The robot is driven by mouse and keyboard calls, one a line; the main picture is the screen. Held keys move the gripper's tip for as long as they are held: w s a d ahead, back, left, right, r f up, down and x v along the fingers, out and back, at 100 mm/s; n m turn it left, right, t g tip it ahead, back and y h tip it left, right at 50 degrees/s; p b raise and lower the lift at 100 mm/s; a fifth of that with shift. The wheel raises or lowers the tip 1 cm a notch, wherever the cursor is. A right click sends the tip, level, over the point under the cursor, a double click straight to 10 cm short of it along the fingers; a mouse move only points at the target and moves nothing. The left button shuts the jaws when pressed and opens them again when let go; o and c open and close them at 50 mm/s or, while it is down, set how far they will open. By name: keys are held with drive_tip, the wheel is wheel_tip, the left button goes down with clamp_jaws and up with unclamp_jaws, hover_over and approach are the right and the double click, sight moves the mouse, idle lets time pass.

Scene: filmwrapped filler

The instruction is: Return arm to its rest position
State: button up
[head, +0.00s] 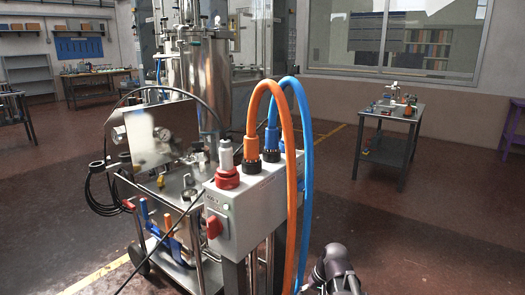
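Part of my arm (338,268) shows at the bottom edge of the head view, right of the middle, as dark rounded links. It is low and in front of the machine, to the right of the orange and blue hoses. My gripper's fingers cannot be made out, so whether it is open or shut is hidden. No object can be seen in its hold.
A wheeled steel machine with a grey control box (258,200) stands close ahead. An orange hose (291,190) and a blue hose (308,190) arch from its top. A small dark table (388,150) stands back right. The floor at right is clear.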

drive_tip(key=s+d+g+h, duration=0.1)
drive_tip(key=s+d+h, duration=0.15)
drive_tip(key=s, duration=0.35)
wheel_tip(320, 180, up, 33)
drive_tip(key=p, duration=3.4)
drive_tip(key=shift+s+n+h, duration=0.4)
drive_tip(key=shift+h, duration=0.05)
